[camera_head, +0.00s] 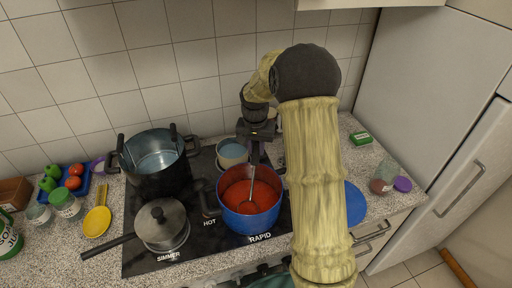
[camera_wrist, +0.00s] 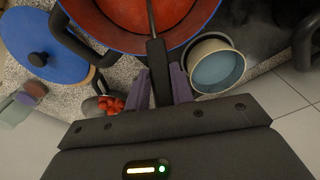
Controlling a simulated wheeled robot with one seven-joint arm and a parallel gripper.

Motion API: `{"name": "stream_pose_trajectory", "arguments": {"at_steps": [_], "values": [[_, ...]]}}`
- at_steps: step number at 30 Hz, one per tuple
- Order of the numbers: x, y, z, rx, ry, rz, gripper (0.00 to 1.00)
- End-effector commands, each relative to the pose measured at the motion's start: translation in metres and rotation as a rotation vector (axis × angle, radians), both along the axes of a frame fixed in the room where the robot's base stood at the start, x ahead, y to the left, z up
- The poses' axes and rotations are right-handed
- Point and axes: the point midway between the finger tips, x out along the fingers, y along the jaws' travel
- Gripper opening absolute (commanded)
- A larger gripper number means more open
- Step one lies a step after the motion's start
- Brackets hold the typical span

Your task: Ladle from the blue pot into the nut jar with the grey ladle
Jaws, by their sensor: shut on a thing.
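The blue pot (camera_head: 262,222) stands on the dark hob with red liquid in it. It also fills the top of the wrist view (camera_wrist: 200,22). The grey ladle (camera_head: 252,183) leans in the pot, its bowl end in or at the red liquid. My gripper (camera_head: 256,157) is above the pot's far side, shut on the ladle's dark handle (camera_wrist: 158,65). A clear jar (camera_head: 383,178) with reddish-brown contents is on the right counter beside a purple lid (camera_head: 402,184). I cannot tell for certain that it is the nut jar.
A beige pot (camera_head: 232,152) with bluish contents stands behind the blue pot. A tall black pot (camera_head: 155,180) and a lidded saucepan (camera_head: 162,225) are left. A blue lid (camera_head: 355,204) lies right, partly behind my arm. A green box (camera_head: 361,138) is near the fridge.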

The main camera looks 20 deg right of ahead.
Motion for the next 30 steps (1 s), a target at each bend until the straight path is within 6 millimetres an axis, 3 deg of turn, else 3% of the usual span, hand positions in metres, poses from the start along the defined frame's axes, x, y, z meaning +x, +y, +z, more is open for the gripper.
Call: {"name": "stream_pose_trajectory", "arguments": {"at_steps": [30], "values": [[0.011, -0.006, 0.049, 0.034, 0.062, -0.001, 0.00]]}}
